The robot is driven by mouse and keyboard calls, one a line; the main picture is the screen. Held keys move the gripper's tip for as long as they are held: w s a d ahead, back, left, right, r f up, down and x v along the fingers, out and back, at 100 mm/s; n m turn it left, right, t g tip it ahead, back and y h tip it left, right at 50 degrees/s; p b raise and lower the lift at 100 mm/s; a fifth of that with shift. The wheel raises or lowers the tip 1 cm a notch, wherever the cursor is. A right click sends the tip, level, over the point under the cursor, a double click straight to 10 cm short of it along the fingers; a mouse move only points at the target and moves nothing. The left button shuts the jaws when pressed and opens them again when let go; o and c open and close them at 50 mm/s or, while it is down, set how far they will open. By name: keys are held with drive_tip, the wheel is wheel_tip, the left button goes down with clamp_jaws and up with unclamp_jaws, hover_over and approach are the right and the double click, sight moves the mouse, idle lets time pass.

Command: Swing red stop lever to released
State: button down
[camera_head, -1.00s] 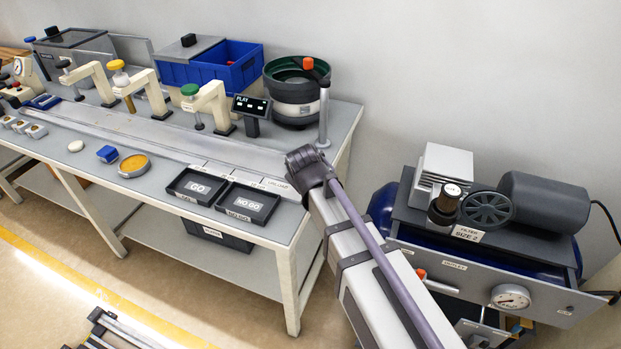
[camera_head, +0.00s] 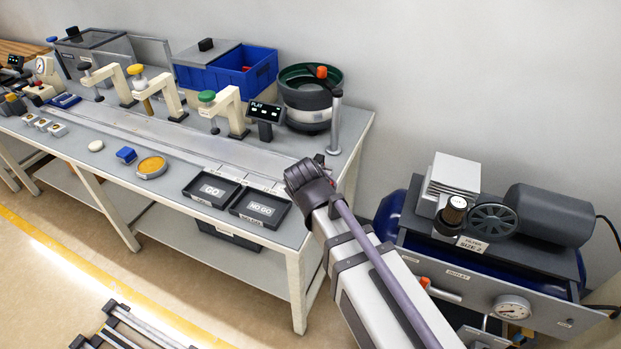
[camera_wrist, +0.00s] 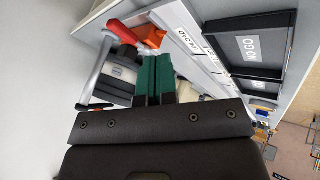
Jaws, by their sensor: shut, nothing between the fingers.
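The red stop lever (camera_wrist: 142,32) shows in the wrist view as a red-orange part at the end of the pale rail, just beyond my fingertips. In the head view the fingers are hidden behind my dark wrist at the bench's right end.
The NO GO tray (camera_head: 260,207) and GO tray (camera_head: 212,190) lie on the front edge. The compressor (camera_head: 480,255) stands to the right.

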drive_tip(key=p+v, duration=0.1)
drive_tip(key=v, duration=0.1)
drive_tip(key=p+v, duration=0.1)
drive_tip(key=v, duration=0.1)
drive_tip(key=shift+s+d+r, duration=0.2)
drive_tip(key=shift+d+r, duration=0.05)
